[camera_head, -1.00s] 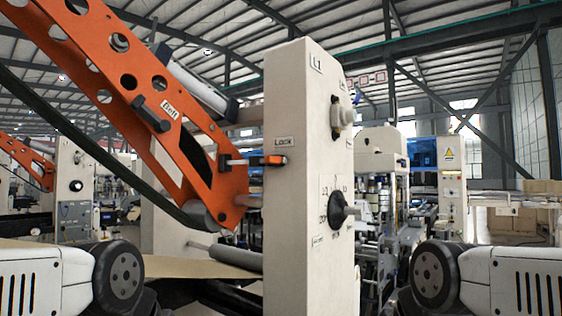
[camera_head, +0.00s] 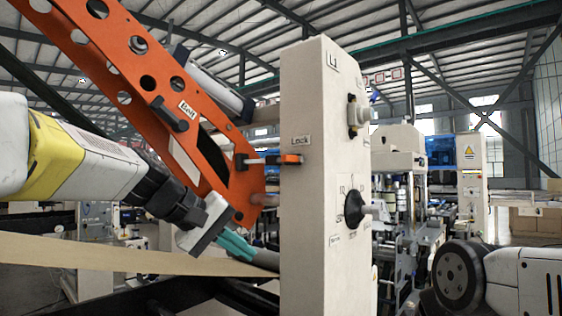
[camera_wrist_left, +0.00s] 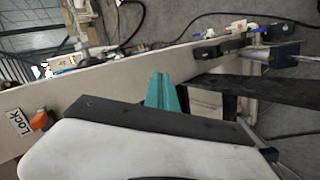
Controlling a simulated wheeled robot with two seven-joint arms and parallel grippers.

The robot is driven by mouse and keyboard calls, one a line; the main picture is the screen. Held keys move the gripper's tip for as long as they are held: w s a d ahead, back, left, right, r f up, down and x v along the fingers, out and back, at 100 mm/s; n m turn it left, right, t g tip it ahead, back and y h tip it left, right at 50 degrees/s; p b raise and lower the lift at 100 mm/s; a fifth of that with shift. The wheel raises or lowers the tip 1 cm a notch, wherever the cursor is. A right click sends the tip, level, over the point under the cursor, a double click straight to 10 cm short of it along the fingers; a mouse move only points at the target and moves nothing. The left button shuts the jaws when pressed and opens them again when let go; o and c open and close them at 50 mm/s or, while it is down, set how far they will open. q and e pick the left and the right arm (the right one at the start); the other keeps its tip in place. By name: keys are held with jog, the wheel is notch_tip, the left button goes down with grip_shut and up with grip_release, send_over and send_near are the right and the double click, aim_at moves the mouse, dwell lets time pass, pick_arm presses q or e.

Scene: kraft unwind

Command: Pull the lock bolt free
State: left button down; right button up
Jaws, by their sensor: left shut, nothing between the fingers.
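The lock bolt (camera_head: 290,159) has an orange end and a dark rod, and sits under the "Lock" label on the white post (camera_head: 325,220). Its dark end reaches across to the orange arm (camera_head: 190,115). In the left wrist view the orange end of the bolt (camera_wrist_left: 40,121) shows at the far left beside the LOCK label. My left gripper (camera_head: 240,247) has teal fingers, is shut and empty, and is below and left of the bolt, apart from it. The teal fingers (camera_wrist_left: 166,94) also show in the left wrist view. My right gripper is not in view.
A black knob (camera_head: 354,209) sticks out of the post's right face. The orange arm slopes above my gripper.

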aim_at(292, 159)
pick_arm(q)
jog(key=w+a+r+n+t+h, duration=0.1)
jog(key=w+a+r+t+h, duration=0.1)
jog(key=w+r, duration=0.5)
jog(key=w+a+r+n+t+h, duration=0.2)
jog(key=w+a+r+h, duration=0.2)
jog(key=w+r, duration=0.3)
notch_tip(292, 159, up, 5)
jog(key=shift+w+r, duration=0.1)
jog(key=shift+w, duration=0.2)
jog(key=w+d, duration=0.4)
jog(key=d, duration=0.7)
jog(key=shift+s+d, duration=0.1)
jog(key=shift+d, duration=0.05)
